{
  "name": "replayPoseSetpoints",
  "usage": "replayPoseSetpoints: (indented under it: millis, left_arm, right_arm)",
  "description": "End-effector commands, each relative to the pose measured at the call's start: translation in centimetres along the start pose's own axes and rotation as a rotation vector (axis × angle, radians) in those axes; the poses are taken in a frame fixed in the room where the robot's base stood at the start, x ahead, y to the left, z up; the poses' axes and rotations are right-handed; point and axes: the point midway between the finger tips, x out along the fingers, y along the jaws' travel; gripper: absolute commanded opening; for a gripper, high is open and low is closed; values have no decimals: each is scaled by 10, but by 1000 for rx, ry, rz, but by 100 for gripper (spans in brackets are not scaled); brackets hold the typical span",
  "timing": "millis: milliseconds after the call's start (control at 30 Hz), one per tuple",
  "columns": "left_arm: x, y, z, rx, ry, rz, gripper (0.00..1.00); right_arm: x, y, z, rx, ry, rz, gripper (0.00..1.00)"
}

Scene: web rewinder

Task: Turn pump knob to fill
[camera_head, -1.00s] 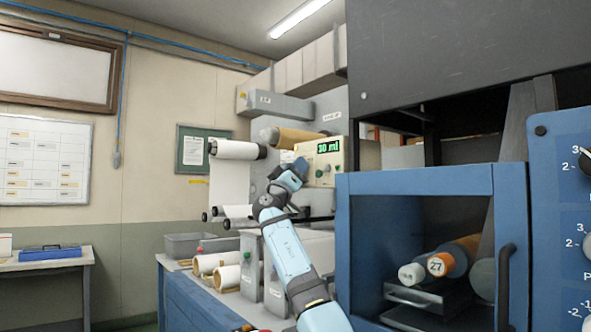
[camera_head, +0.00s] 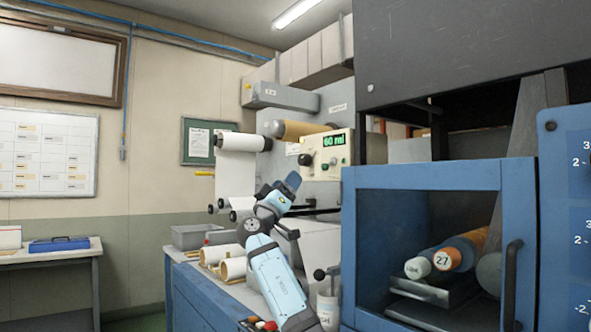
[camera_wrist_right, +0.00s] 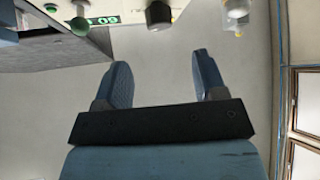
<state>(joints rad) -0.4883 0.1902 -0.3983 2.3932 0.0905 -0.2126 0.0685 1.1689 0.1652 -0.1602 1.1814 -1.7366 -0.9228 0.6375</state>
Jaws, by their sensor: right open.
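The pump panel (camera_head: 322,172) is a cream box on the grey machine, with a green display (camera_head: 334,140) that reads 60 ml. A dark round knob (camera_head: 305,159) sits on the panel's left side, with small green buttons (camera_head: 333,161) to its right. The right wrist view shows the panel's edge upside down at the top, with a black knob (camera_wrist_right: 158,14) and part of the display (camera_wrist_right: 103,21). My right gripper (camera_head: 280,186) is below and left of the panel, apart from the knob. Its two fingers (camera_wrist_right: 160,62) are spread and empty. My left gripper is not in view.
A white roll (camera_head: 240,141) and a tan roll (camera_head: 300,129) stick out left of the panel. A blue cabinet (camera_head: 352,240) stands close on the right. White rolls (camera_head: 232,268) and a grey bin (camera_head: 196,236) lie on the bench below.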

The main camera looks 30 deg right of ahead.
Motion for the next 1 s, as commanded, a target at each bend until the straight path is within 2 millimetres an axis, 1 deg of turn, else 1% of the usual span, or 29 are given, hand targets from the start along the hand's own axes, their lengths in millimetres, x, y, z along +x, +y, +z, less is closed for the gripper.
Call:
replayPoseSetpoints:
  millis: [33,100,233,400,867,967,1000]
  left_arm:
    - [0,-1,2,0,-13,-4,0]
    - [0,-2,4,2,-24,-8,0]
    - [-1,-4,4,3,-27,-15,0]
    - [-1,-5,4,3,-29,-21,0]
    - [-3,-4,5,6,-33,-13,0]
    - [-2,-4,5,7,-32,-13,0]
    - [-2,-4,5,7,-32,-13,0]
  right_arm:
    - [-10,0,0,0,1,-2,65]
    - [-21,0,0,0,1,-1,65]
    - [-36,0,0,0,1,0,65]
    - [-42,0,0,0,0,0,65]
    - [-42,0,0,0,0,-1,65]
    - [-54,-8,8,3,1,-35,65]
    - [-64,-14,15,6,1,-66,65]
